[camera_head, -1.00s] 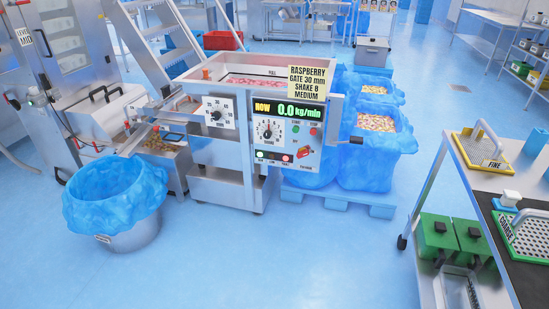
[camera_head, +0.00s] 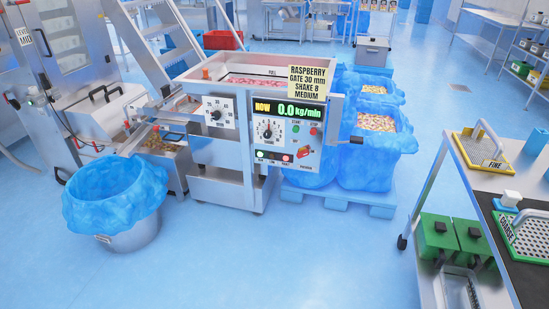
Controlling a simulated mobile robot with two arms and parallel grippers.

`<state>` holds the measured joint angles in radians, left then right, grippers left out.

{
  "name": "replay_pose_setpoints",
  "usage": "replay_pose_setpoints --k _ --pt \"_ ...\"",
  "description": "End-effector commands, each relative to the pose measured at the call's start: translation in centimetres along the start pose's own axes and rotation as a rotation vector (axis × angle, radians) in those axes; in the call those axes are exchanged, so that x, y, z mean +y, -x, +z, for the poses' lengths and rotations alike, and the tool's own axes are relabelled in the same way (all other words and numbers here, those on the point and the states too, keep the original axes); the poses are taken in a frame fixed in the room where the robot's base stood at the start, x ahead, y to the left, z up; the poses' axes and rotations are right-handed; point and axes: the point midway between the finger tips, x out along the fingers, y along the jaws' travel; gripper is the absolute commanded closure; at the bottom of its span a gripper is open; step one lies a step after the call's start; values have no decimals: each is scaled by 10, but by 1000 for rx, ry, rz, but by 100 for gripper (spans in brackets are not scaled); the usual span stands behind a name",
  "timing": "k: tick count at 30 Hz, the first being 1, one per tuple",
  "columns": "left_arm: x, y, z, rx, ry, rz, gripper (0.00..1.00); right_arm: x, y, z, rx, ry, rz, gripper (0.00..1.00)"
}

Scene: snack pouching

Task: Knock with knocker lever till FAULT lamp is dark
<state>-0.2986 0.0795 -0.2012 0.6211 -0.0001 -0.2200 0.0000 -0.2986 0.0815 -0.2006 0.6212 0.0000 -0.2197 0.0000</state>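The feeder machine (camera_head: 230,180) stands in the middle of the head view, with pink pieces in its hopper (camera_head: 255,82). Its display (camera_head: 286,110) reads 0.0 kg/min. Neither gripper is in view.
A blue-lined bin (camera_head: 116,195) stands at the left front. Blue-lined crates (camera_head: 378,150) on a blue pallet (camera_head: 338,200) stand behind right. A trolley (camera_head: 480,185) with FINE and COARSE screens is at the right. The front floor is clear.

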Motion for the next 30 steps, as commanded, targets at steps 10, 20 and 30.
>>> replay_pose_setpoints --k 10,20,30 --pt "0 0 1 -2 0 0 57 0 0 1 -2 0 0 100" --pt "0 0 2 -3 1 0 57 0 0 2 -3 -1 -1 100" --pt "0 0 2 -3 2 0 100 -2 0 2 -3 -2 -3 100"
